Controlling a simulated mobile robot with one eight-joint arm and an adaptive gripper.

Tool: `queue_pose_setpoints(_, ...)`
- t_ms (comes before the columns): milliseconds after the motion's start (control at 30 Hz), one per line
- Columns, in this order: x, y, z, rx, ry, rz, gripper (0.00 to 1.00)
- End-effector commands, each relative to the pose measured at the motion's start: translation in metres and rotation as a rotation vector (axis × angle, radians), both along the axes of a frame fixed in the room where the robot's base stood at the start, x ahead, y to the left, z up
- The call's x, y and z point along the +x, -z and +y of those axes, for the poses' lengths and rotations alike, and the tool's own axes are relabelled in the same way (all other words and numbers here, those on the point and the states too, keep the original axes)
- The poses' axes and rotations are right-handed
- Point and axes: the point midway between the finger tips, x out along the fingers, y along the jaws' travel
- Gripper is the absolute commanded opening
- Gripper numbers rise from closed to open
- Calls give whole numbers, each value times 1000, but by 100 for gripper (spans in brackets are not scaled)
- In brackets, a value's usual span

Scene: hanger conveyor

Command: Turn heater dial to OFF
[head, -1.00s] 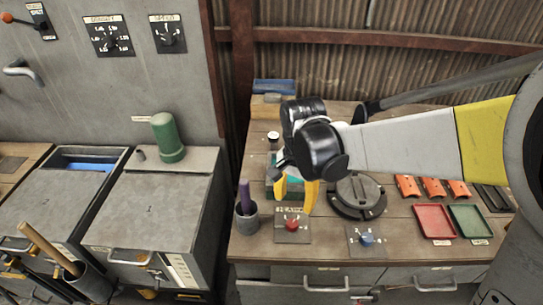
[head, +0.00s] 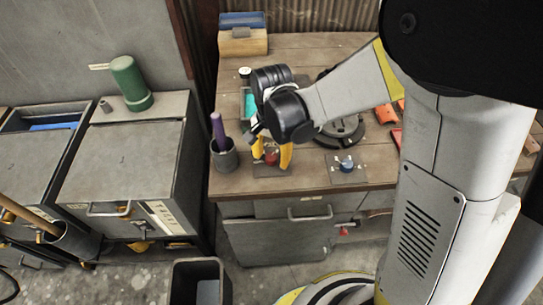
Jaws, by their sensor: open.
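A red dial (head: 271,156) on a small grey plate sits near the front left of the workbench; it looks like the heater dial, but its lettering is too small to read. My gripper (head: 270,163) points down over this plate, its two yellow fingers apart, one on each side of the red dial in the picture. I cannot tell whether the fingers touch it or hover above it. The gripper partly covers the plate, and the dial's setting cannot be read. A blue dial (head: 347,166) on a similar plate sits to the right, clear of the gripper.
A grey cup (head: 223,157) with a purple-handled tool (head: 217,128) stands close left of the gripper. A round dark turntable (head: 345,133) lies behind the blue dial. A green cylinder (head: 130,80) stands on the left cabinet. An open bin (head: 200,268) stands on the floor in front.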

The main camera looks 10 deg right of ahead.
Motion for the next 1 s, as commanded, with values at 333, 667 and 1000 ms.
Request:
queue_pose_setpoints(333, 0, 0, 0, 0, 0, 0, 0)
queue_pose_setpoints(667, 0, 0, 0, 0, -63, 1, 0)
queue_pose_setpoints(1000, 0, 0, 0, 1, -316, 2, 0)
